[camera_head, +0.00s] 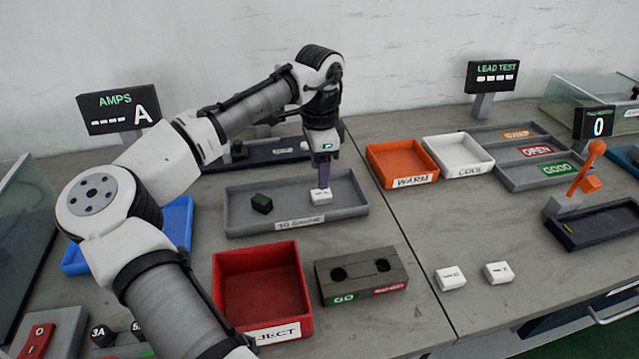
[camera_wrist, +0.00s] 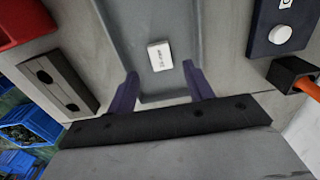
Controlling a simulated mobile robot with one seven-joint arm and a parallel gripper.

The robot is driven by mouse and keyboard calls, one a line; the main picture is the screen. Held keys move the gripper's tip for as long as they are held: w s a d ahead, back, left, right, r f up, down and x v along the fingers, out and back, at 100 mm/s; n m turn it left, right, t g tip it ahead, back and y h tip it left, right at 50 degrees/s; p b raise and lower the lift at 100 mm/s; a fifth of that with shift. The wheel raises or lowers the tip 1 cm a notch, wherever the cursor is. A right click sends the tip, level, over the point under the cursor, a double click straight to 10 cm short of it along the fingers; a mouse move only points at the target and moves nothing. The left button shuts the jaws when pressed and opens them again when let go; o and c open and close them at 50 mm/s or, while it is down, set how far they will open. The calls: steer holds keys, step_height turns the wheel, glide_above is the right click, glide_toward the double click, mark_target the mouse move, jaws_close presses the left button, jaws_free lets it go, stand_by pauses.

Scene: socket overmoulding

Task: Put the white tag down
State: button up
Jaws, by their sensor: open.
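A small white tag (camera_head: 320,196) with dark print lies in the grey "TO GAUGE" tray (camera_head: 245,222), right of the tray's middle. In the wrist view the white tag (camera_wrist: 160,56) lies flat on the tray floor, beyond and between my fingertips. My gripper (camera_head: 322,178) points down over the tray, close above the tag. In the wrist view my gripper (camera_wrist: 160,82) has its two purple fingers wide apart, with nothing between them. I cannot tell from the head view whether a finger touches the tag.
A dark green block (camera_head: 262,204) sits left in the same tray. A red reject bin (camera_head: 255,275) and a grey GO block with two holes (camera_head: 360,272) stand in front. Two other white tags (camera_head: 450,278) (camera_head: 498,272) lie on the right table. Orange WARM (camera_head: 402,160) and white COOL (camera_head: 458,155) trays stand behind.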

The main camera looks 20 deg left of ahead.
mark_target(319, 194)
step_height(319, 194, up, 6)
steer(key=shift+s, duration=0.1)
stand_by(0.6)
